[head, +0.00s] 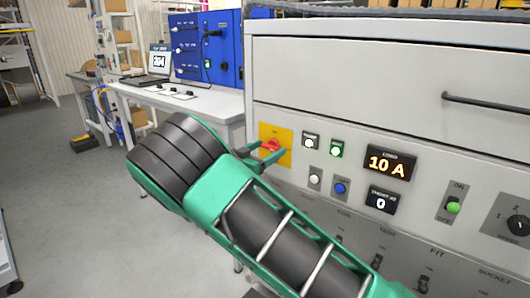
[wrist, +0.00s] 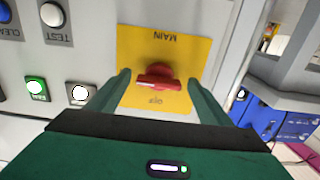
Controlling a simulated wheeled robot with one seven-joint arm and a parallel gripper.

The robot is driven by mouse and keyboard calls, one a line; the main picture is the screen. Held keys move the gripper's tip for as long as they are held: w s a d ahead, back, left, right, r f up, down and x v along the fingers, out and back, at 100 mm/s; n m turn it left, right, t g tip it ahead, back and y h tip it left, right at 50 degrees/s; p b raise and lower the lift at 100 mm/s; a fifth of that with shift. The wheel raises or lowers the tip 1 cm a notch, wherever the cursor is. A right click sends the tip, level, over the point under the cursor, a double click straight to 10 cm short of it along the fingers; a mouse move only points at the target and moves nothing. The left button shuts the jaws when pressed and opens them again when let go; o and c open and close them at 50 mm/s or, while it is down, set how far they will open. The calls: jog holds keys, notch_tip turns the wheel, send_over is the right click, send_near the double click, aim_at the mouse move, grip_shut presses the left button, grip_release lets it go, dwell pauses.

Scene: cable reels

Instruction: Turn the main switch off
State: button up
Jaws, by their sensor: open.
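The main switch is a red rotary knob (wrist: 158,76) on a yellow plate (wrist: 190,48) marked MAIN, set in the grey front panel. In the head view the red knob (head: 271,145) sits at the panel's left end, partly behind my gripper's fingers. My gripper (wrist: 162,92) is open, its two green fingers reaching toward the plate on either side of the knob. I cannot tell whether either finger touches the knob. The knob's handle lies roughly horizontal in the wrist view.
Right of the switch are a lit white button (head: 310,142), a lit green button (head: 336,151), a display reading 10 A (head: 388,163) and a display reading 0 (head: 381,202). A drawer handle (head: 485,104) juts out above. A bench (head: 205,103) stands behind, left; open floor lies left.

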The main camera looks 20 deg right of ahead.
jog(key=c, duration=1)
jog(key=shift+c, duration=0.2)
jog(key=shift+n, duration=0.3)
jog(key=n, duration=0.3)
jog(key=shift+a+r+n, duration=0.1)
jog(key=shift+n, duration=0.2)
jog(key=n, duration=0.4)
jog(key=shift+n, duration=0.3)
jog(key=n, duration=0.4)
jog(key=shift+a+n, duration=0.1)
jog(key=shift+n, duration=2.5)
